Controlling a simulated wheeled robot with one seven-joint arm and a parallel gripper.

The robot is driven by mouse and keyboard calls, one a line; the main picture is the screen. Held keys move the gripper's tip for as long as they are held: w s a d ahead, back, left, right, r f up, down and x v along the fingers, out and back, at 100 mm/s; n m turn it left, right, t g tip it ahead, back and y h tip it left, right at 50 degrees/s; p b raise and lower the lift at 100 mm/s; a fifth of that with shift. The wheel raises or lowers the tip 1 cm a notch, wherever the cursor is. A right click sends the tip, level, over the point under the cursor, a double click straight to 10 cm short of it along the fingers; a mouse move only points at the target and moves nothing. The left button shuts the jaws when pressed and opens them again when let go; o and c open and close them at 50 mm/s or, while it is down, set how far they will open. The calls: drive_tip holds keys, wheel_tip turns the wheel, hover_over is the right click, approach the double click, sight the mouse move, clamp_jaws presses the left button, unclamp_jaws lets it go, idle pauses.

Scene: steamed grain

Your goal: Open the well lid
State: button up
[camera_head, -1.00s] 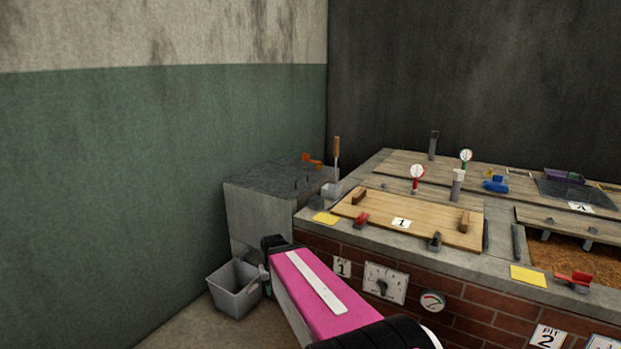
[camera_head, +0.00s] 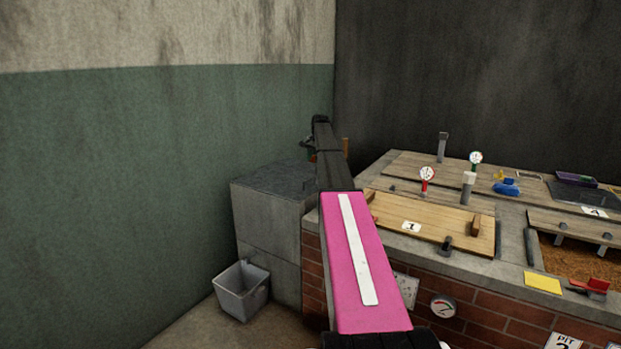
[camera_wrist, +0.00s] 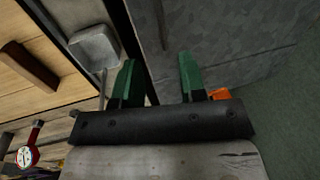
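A grey block (camera_head: 262,217) with a dark slab top (camera_head: 277,180) stands in the corner; I cannot tell for sure that this slab is the well lid. The slab also fills the upper right of the wrist view (camera_wrist: 225,40). My gripper (camera_wrist: 157,62) is open and empty, with green fingertips apart above the slab's edge. In the head view it is small and partly hidden at the end of my raised arm. An orange piece (camera_wrist: 228,98) shows beside the gripper base in the wrist view. My arm hides the slab's right part in the head view.
A brick counter (camera_head: 477,310) stands right of the block. It carries a wooden cover (camera_head: 440,228) marked 1, with a brown handle (camera_wrist: 28,66). A grey bin (camera_head: 241,289) stands on the floor.

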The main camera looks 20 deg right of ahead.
sight(311, 179)
drive_tip(key=f, duration=0.3)
drive_tip(key=w+f, duration=0.1)
drive_tip(key=f, duration=0.3)
drive_tip(key=a+f, duration=0.1)
drive_tip(key=f, duration=0.2)
drive_tip(key=shift+w+f, duration=0.15)
drive_tip(key=shift+w, duration=0.2)
clamp_jaws()
